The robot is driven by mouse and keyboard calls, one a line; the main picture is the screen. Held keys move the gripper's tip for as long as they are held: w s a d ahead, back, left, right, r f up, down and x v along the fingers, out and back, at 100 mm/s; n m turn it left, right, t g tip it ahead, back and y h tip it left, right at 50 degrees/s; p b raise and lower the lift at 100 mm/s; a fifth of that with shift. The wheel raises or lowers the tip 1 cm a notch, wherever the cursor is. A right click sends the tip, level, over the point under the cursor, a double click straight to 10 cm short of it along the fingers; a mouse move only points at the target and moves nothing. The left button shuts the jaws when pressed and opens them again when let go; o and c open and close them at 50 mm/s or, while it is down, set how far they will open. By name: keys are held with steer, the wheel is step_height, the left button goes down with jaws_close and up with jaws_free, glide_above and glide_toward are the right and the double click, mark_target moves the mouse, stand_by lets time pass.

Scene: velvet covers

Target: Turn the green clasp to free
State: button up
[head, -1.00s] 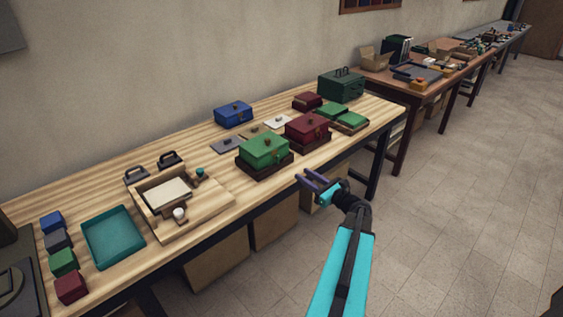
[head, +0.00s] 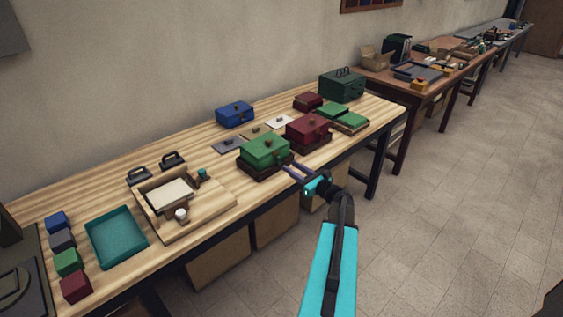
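The green box (head: 264,149) sits on a dark base on the wooden bench, lid down, with a small knob on top. Its clasp (head: 283,159) is a tiny brassy patch on the front right side; its turn position is too small to tell. My gripper (head: 288,165) points at that side of the box from the front right. Its two purple fingers are apart, with the tips close to the clasp. I cannot tell whether they touch it or have it between them.
A dark red box (head: 306,129) on a similar base stands close at the right, near my fingers. A blue box (head: 235,114) is behind. A wooden tray fixture (head: 215,205) and a teal tray (head: 116,238) lie to the left. Floor at the right is free.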

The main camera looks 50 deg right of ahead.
mark_target(279, 160)
steer(key=shift+w+d+p, duration=0.2)
steer(key=shift+w+p, duration=0.65)
steer(key=shift+w, duration=2.2)
jaws_close()
steer(key=shift+a, duration=0.35)
steer(key=shift+d+b, duration=0.3)
